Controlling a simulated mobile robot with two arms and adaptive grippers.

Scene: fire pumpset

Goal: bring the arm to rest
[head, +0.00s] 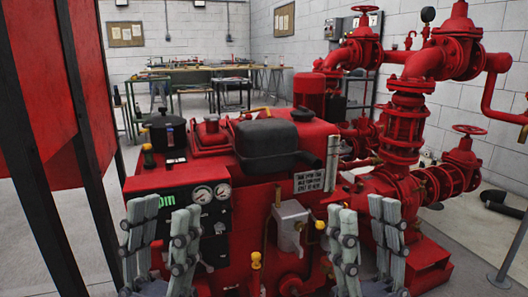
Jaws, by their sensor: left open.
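My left gripper (162,245) is at the bottom left of the head view, its grey fingers pointing up and spread apart. It is open and holds nothing that I can see. My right gripper (366,248) is at the bottom, right of the middle, with its fingers also up and apart. It looks open and empty. Both show in front of the red fire pumpset (250,200); whether either touches it cannot be told. The arms behind the grippers are mostly below the picture edge.
The pumpset has a gauge panel (190,205), a black tank (266,138), a grey box (288,225) and yellow-capped levers (256,262). Red pipes and valves (405,130) stand at right. A red panel with dark posts (60,90) fills the left. Tables (200,78) stand far back.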

